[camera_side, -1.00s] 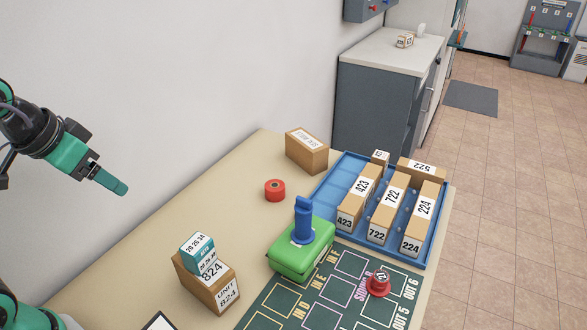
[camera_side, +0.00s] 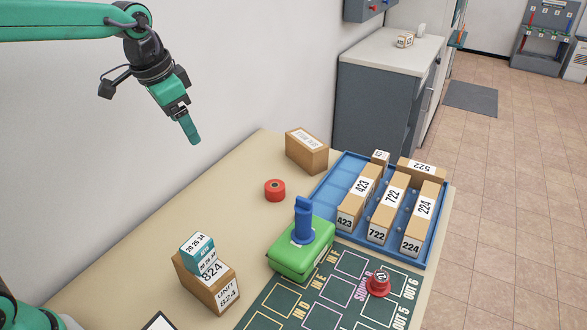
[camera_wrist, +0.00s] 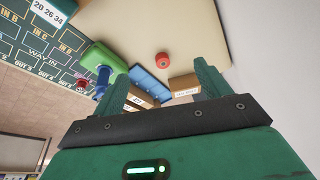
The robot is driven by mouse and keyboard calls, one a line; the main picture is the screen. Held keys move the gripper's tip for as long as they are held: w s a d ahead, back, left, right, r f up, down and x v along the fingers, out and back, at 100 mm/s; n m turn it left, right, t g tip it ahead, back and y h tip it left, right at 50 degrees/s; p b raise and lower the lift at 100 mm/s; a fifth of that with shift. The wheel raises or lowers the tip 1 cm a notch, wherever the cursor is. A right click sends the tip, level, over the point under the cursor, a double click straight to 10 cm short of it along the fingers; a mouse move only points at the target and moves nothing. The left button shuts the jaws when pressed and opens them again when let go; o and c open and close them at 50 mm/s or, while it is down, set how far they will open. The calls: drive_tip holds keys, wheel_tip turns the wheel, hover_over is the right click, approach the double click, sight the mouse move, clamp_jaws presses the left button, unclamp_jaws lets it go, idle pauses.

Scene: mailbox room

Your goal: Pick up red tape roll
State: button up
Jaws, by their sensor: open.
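The red tape roll (camera_side: 274,190) lies flat on the bare tan table, left of the blue tray and behind the green block. In the wrist view the red tape roll (camera_wrist: 162,59) shows beyond the fingers, between them and near the top middle. My gripper (camera_side: 195,140) is in the air above and to the left of the roll, pointing down and slightly right, well apart from it. In the wrist view my gripper (camera_wrist: 160,80) has its two green fingers spread wide with nothing between them.
A green block with a blue handle (camera_side: 304,243) stands in front of the roll. A cardboard box (camera_side: 307,152) stands behind it. The blue tray (camera_side: 338,188) holds several labelled boxes. Box 824 (camera_side: 208,285) with a teal box (camera_side: 198,252) is at front left. A wall backs the table.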

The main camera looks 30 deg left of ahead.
drive_tip(key=w+d+f+m+g, duration=0.25)
drive_tip(key=w+f, duration=0.45)
drive_tip(key=w, duration=0.5)
drive_tip(key=m, duration=0.4)
hover_over(275, 185)
drive_tip(key=shift+n+g, duration=0.25)
wheel_tip(275, 185, down, 12)
drive_tip(key=shift+a+r, duration=0.1)
drive_tip(key=shift+a, duration=0.05)
drive_tip(key=shift+w+f, duration=0.15)
drive_tip(key=shift+f, duration=0.55)
drive_tip(key=shift+s+f, duration=0.2)
drive_tip(key=shift+f, duration=3.65)
drive_tip(key=c, duration=1.1)
drive_tip(key=shift+r, duration=0.15)
